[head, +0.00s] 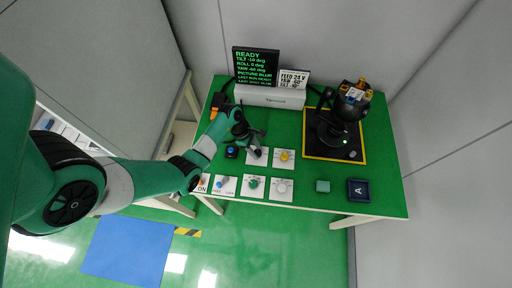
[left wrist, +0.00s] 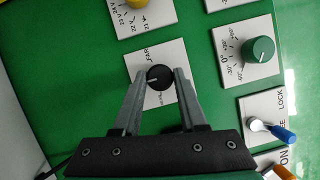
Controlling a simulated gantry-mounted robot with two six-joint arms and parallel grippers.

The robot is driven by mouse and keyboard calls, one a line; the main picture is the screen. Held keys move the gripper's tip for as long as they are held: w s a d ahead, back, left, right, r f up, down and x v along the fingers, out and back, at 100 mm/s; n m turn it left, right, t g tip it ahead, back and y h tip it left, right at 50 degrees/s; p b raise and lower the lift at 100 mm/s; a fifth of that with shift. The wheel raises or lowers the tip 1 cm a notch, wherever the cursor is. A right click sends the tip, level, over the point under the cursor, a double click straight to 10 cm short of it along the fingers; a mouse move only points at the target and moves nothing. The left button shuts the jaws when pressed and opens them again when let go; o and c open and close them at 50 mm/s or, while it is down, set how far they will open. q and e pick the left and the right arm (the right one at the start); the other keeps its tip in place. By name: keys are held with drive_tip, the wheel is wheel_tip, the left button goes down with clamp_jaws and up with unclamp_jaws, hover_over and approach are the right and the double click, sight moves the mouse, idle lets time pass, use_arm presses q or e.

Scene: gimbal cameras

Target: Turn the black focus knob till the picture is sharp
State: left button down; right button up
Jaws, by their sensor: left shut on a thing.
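The black focus knob (left wrist: 159,77) stands on a white plate (left wrist: 182,64) with partly hidden lettering. My left gripper (left wrist: 159,80) is shut on the knob, one finger on each side of it. A pale pointer line shows on the knob's top. In the head view my left gripper (head: 255,148) reaches down to the same plate and covers much of the knob. The black screen (head: 255,66) at the back shows green text, with a line that seems to read PICTURE BLUR. My right gripper is not in view.
Close by are a yellow knob (head: 284,155), a green knob (head: 253,183), a white knob (head: 281,187) and a blue-tipped lock lever (left wrist: 282,132). The camera gimbal (head: 335,125) stands on a yellow-edged black pad at the right. A blue button (head: 231,150) sits beside my gripper.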

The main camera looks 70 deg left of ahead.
use_arm(q)
drive_tip(key=shift+r+n+p, duration=0.15)
drive_tip(key=shift+n+p, duration=0.25)
drive_tip(key=shift+p, duration=0.35)
drive_tip(key=n+y+p, duration=0.1)
drive_tip(key=n+p, duration=0.1)
drive_tip(key=p, duration=0.1)
drive_tip(key=shift+d+r+t, duration=0.1)
drive_tip(key=shift+d+t, duration=0.05)
drive_tip(key=shift+t, duration=0.15)
drive_tip(key=shift+n+y+p, duration=0.3)
drive_tip(key=shift+n+p, duration=0.75)
drive_tip(key=shift+n, duration=0.05)
drive_tip(key=shift+f+n+p, duration=0.2)
drive_tip(key=shift+n+p, duration=0.15)
drive_tip(key=shift+n, duration=0.05)
drive_tip(key=shift+c, duration=2.2)
unclamp_jaws()
